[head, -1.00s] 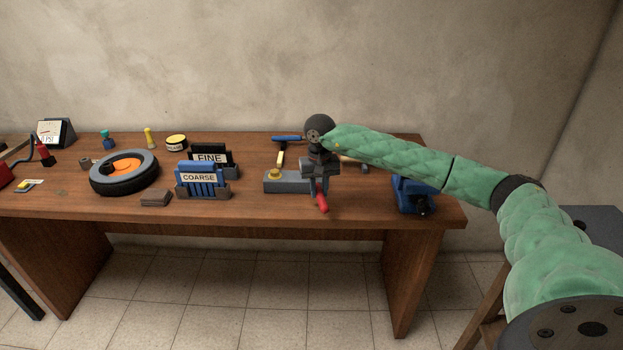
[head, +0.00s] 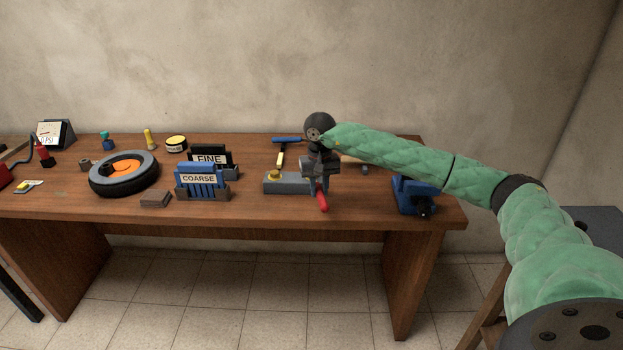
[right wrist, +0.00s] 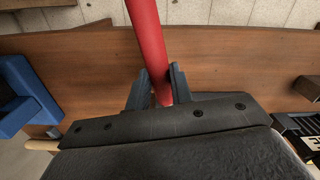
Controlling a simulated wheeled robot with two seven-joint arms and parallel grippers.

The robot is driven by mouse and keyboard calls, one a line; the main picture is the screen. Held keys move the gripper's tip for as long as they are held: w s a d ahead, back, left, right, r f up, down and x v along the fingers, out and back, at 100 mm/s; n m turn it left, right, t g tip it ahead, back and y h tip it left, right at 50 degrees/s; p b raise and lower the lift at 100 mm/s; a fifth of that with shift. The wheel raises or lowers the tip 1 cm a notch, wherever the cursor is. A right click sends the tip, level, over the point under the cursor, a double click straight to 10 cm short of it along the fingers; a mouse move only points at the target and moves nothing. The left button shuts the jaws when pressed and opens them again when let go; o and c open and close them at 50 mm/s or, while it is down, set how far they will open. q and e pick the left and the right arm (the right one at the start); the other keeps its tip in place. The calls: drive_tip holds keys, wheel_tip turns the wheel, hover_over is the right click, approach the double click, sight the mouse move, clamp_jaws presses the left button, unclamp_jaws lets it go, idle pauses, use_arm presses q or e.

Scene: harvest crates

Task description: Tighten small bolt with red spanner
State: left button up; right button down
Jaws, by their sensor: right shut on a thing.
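The red spanner (head: 322,202) shows as a red handle sticking out toward the table's front edge from under my right gripper (head: 320,184). In the right wrist view the red handle (right wrist: 148,40) runs between the two dark fingers of my right gripper (right wrist: 156,86), which are shut on it. A grey block (head: 283,187) lies on the table just left of the gripper, with a yellow bolt head (head: 274,175) on its left part. The block's right end, the spanner's head and any small bolt there are hidden behind my gripper. My left gripper is not in view.
A blue vise (head: 412,194) stands at the table's right end. Left are the FINE (head: 209,158) and COARSE (head: 198,178) holders and a tyre (head: 124,185). The table front between block and vise is clear.

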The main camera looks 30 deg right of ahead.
drive_tip(key=shift+b, duration=0.35)
drive_tip(key=shift+r, duration=0.35)
idle(0.6)
drive_tip(key=shift+b, duration=0.5)
drive_tip(key=shift+r, duration=0.3)
idle(0.4)
drive_tip(key=shift+r, duration=1.65)
drive_tip(key=shift+r+p, duration=0.35)
drive_tip(key=shift+r, duration=1.55)
